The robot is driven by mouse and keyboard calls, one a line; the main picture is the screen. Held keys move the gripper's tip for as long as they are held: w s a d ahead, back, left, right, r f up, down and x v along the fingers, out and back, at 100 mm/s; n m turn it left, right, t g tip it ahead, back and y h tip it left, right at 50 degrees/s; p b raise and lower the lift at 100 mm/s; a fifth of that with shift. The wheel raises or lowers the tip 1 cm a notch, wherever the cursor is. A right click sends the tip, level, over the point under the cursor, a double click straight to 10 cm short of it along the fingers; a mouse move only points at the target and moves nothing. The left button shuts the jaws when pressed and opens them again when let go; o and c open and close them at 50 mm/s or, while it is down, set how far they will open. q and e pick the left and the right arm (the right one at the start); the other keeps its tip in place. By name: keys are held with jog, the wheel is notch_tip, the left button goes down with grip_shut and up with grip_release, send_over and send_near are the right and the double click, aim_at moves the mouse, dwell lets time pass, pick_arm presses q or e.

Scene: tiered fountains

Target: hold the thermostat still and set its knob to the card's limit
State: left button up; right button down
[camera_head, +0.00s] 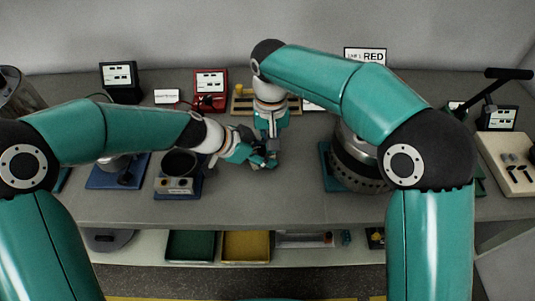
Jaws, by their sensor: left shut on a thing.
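My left gripper (262,160) reaches in from the left and is shut on a small dark thing, which I take to be the thermostat. The fingers hide most of it, and I cannot make out its knob. My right gripper (271,138) points down from above, right at the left gripper's fingertips. Its fingertips overlap the dark thing in the picture, so I cannot tell whether they touch it or are open or shut. The white card (365,55) stands at the back of the bench behind my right arm. It reads "RED" in large letters, with smaller print beside it.
A black device (121,82) and a red device (210,88) stand at the back left. A blue-based unit with a dark round top (180,165) is left of the grippers. A large metal drum (357,165) is to their right. The bench front (260,205) is clear.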

jog(key=shift+s+a, duration=0.15)
jog(key=shift+a, duration=0.15)
jog(key=shift+n, duration=0.3)
jog(key=n, duration=0.9)
jog(key=shift+s+n, duration=0.2)
jog(key=shift+n, duration=0.1)
jog(key=c, duration=1)
grip_release()
jog(key=shift+c, duration=0.2)
